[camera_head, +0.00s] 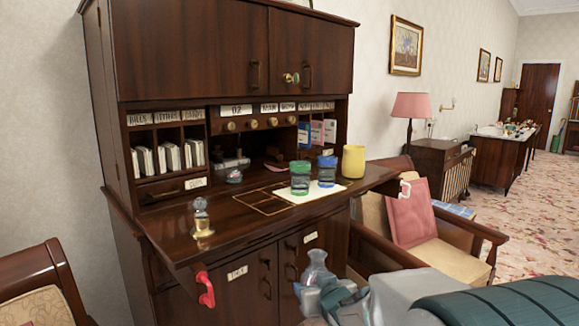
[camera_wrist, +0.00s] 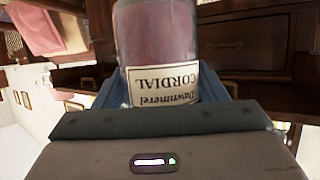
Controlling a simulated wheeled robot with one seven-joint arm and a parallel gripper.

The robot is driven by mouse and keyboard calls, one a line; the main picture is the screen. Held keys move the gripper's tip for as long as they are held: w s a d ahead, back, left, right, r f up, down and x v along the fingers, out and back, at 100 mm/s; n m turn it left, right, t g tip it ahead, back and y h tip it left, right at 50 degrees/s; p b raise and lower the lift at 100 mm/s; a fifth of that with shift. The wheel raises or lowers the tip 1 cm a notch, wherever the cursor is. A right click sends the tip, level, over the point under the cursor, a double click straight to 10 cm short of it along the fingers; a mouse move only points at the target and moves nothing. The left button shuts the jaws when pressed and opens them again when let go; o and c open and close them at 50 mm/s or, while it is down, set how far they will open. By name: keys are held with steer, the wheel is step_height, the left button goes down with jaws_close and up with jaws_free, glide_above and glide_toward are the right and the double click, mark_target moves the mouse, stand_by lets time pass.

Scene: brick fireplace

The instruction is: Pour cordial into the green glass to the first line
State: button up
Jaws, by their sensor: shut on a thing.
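The green glass (camera_head: 300,178) stands upright on a white sheet (camera_head: 318,194) on the desk's fold-down leaf. A blue glass (camera_head: 327,172) stands to its right. Lines and contents in the green glass are too small to make out. My gripper (camera_head: 335,297) is shut on the cordial bottle (camera_head: 315,268), in front of and below the leaf's edge, apart from the glasses. The bottle looks roughly upright. In the wrist view the bottle (camera_wrist: 165,40) sits between my fingers (camera_wrist: 160,95); its label reads "CORDIAL", upside down, with dull purple-red showing above it.
A yellow cup (camera_head: 353,161) stands right of the blue glass. A brass-based object (camera_head: 202,218) stands at the leaf's left. An armchair (camera_head: 430,235) with a pink cushion is to the right. The leaf's front middle is bare.

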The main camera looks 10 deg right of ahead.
steer(key=s+a+r+m+h, duration=0.1)
steer(key=s+r+m+h, duration=0.1)
steer(key=r, duration=1.2)
steer(key=s+a+r+m+h, duration=0.1)
steer(key=s+r+m+h, duration=0.1)
steer(key=r, duration=1.2)
steer(key=shift+a+r+m+g+h, duration=0.2)
steer(key=shift+a+m+g+h, duration=0.25)
steer(key=shift+h, duration=0.45)
